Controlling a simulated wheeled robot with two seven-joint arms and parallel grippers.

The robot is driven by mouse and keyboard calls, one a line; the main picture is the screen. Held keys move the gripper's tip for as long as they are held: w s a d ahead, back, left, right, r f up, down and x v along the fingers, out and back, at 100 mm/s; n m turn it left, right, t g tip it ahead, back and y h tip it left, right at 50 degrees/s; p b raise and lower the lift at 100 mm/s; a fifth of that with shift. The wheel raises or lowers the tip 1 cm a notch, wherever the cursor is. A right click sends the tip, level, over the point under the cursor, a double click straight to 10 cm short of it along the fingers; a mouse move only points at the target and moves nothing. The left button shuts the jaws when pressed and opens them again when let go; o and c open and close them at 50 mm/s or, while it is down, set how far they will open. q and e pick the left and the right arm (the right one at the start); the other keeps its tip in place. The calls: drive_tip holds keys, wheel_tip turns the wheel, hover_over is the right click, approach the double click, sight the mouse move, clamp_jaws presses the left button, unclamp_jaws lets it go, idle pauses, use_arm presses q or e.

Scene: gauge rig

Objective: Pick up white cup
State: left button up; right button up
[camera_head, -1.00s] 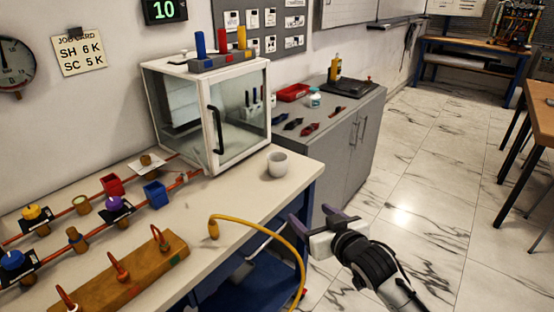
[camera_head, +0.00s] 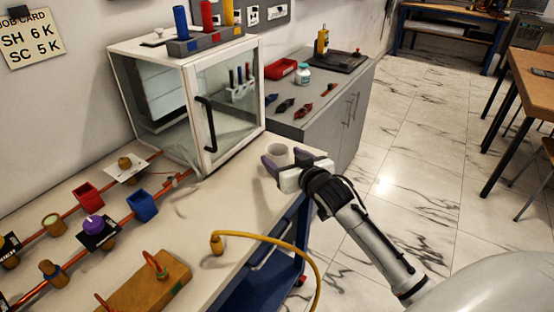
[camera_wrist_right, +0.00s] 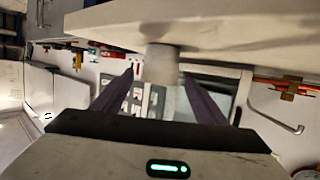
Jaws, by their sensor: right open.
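The white cup (camera_head: 277,153) stands upright near the right end of the workbench, in front of the glass-doored cabinet. My right gripper (camera_head: 272,170) is at the bench's right edge, its dark fingers reaching toward the cup and partly covering it. In the right wrist view the cup (camera_wrist_right: 161,64) appears ahead, between the two open fingers (camera_wrist_right: 160,85), near their tips. I cannot tell whether the fingers touch it. My left gripper is not in view.
The glass-doored cabinet (camera_head: 192,98) with its black handle stands behind the cup. A yellow hose (camera_head: 265,240) arcs over the bench's front edge. Red and blue boxes, valves and a wooden block (camera_head: 147,287) fill the left side. The bench between is clear.

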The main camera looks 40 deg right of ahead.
sight(273, 150)
drive_tip(key=shift+x, duration=2.35)
drive_tip(key=shift+f, duration=0.15)
drive_tip(key=c, duration=1.2)
